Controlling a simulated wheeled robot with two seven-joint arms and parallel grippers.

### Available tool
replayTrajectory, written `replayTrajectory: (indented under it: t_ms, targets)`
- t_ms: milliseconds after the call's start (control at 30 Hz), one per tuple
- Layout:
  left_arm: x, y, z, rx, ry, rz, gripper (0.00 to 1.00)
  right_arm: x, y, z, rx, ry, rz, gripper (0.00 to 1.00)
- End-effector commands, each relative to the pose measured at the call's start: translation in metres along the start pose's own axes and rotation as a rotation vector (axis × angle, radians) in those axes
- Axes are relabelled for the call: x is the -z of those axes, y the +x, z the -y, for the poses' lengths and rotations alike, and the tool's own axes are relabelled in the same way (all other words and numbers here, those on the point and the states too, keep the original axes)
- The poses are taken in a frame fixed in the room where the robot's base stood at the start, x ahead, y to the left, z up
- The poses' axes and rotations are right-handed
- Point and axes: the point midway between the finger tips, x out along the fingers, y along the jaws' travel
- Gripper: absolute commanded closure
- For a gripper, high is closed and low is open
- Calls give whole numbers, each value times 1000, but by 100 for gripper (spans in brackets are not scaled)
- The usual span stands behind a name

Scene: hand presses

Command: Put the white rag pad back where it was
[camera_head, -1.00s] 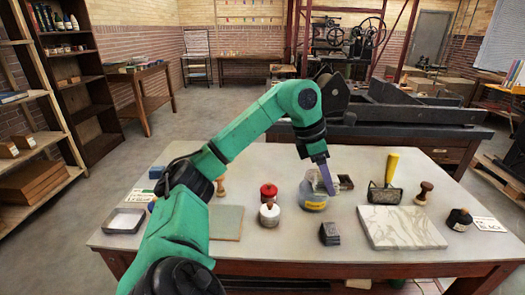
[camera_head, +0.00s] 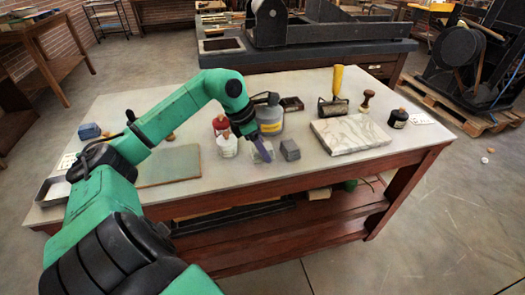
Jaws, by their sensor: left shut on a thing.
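My left gripper (camera_head: 260,149) reaches in from the left and points down over the front part of the table. It is shut on the white rag pad (camera_head: 266,152), a small pale grey-white piece partly hidden by the fingers. The pad is at table height or just above; I cannot tell whether it touches the top. A dark grey block (camera_head: 290,150) stands just right of it. A grey jar with a yellow label (camera_head: 270,122) stands behind, and a white jar (camera_head: 227,147) stands to the left. My right gripper is not in view.
The table (camera_head: 225,185) also holds a marble slab (camera_head: 350,136), a yellow-handled roller (camera_head: 336,95), a wooden-handled stamp (camera_head: 366,102), a black bottle (camera_head: 398,118), a red-topped can (camera_head: 220,124), a flat grey-green plate (camera_head: 168,166) and a tray (camera_head: 50,193).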

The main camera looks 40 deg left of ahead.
Motion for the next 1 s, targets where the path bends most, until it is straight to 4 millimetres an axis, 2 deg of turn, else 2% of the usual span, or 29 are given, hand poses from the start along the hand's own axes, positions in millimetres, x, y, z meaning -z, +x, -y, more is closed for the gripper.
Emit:
replayTrajectory:
  t_ms: [67,367,400,467,733,833,867,1000]
  targets:
    - [3,6,0,-2,-1,1,95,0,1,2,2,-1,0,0]
    - [4,10,0,-2,0,0,95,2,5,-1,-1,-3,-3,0]
    - [4,9,0,-2,0,1,36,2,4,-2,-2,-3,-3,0]
    - [4,9,0,-2,0,1,13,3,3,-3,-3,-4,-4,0]
    - [4,8,0,-2,0,1,13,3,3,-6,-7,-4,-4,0]
    - [1,2,0,-2,0,1,13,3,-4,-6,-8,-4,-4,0]
    - [2,2,-1,-4,-1,1,13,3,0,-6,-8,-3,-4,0]
    - [4,-26,-1,-7,3,-2,13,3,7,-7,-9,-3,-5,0]
